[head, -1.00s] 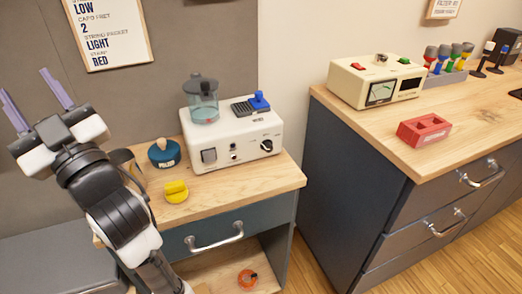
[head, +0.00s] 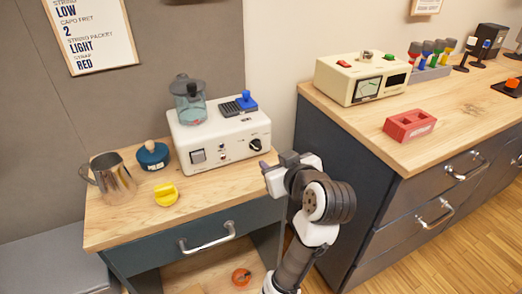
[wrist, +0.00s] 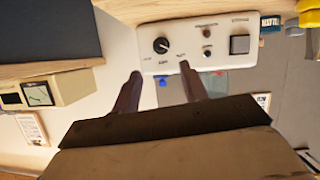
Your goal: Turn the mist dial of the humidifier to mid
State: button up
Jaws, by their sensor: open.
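The humidifier (head: 228,133) is a white box with a clear teal tank (head: 189,104) on top, standing on the small wooden cabinet. Its mist dial (head: 255,145) is a round black knob with a light mark, at the right of the front panel. The dial also shows in the wrist view (wrist: 161,45), where the scene is upside down; its labels are too small to read. My gripper (wrist: 160,71) is open and empty, with its two purple fingers apart and pointing toward the panel, either side of the dial in the picture. In the head view my gripper (head: 265,166) is just below the dial.
The panel also has a square grey button (head: 198,156) and small knobs. A metal pitcher (head: 112,178), a blue-lidded jar (head: 152,156) and a yellow knob-shaped object (head: 166,195) stand left on the cabinet top. A taller counter (head: 350,110) with a cream meter box (head: 362,78) is at right.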

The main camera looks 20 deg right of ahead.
aim_at(258, 148)
jog(key=x, duration=1)
jog(key=shift+w+f, duration=0.15)
jog(key=shift+w, duration=0.2)
grip_shut()
